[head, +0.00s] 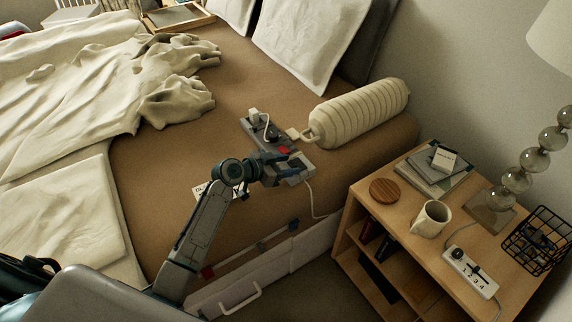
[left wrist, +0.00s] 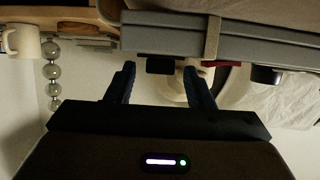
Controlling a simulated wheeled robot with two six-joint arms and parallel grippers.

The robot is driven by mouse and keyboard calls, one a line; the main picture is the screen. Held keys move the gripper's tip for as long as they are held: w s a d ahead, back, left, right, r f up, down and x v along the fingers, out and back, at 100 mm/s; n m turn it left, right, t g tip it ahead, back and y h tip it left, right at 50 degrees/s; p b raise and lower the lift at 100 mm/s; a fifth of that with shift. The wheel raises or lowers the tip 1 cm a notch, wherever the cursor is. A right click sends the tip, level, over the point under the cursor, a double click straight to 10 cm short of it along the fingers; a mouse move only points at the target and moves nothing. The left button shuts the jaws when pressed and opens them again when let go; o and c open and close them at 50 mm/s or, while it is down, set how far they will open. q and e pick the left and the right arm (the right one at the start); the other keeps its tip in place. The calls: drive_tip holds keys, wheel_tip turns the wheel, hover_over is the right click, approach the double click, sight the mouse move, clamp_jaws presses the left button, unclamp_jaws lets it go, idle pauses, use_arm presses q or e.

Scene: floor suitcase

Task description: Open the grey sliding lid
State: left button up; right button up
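A long grey box (head: 268,135) lies on the brown bed cover, with a red part, a dark knob and pale blocks on it. The grey lid cannot be told apart clearly from the rest of the box. My left gripper (head: 274,165) is at the near end of the box and hides part of it. In the left wrist view, the grey box (left wrist: 270,42) runs across the top. The two blue-grey fingers are spread, and a small dark block (left wrist: 160,65) on the box shows between their tips. Contact cannot be told. My right gripper is not in view.
A ribbed bolster (head: 357,113) lies behind the box. A cable runs down the bed's side. The nightstand at right holds a mug (head: 432,218), a round wooden coaster (head: 384,190), a power strip (head: 470,272) and a wire basket (head: 540,240). Bare bed cover lies left of the box.

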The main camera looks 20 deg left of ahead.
use_arm(q)
clamp_jaws()
drive_tip(key=s+a, duration=0.2)
drive_tip(key=s, duration=0.1)
drive_tip(key=shift+s+a+f, duration=0.1)
drive_tip(key=shift+s+a, duration=0.05)
drive_tip(key=shift+a, duration=0.15)
drive_tip(key=shift+s+a, duration=0.1)
drive_tip(key=shift+s, duration=0.1)
drive_tip(key=shift+w, duration=0.1)
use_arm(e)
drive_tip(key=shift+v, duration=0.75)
use_arm(q)
drive_tip(key=shift+c, duration=1.1)
unclamp_jaws()
drive_tip(key=o, duration=0.4)
drive_tip(key=shift+a, duration=0.1)
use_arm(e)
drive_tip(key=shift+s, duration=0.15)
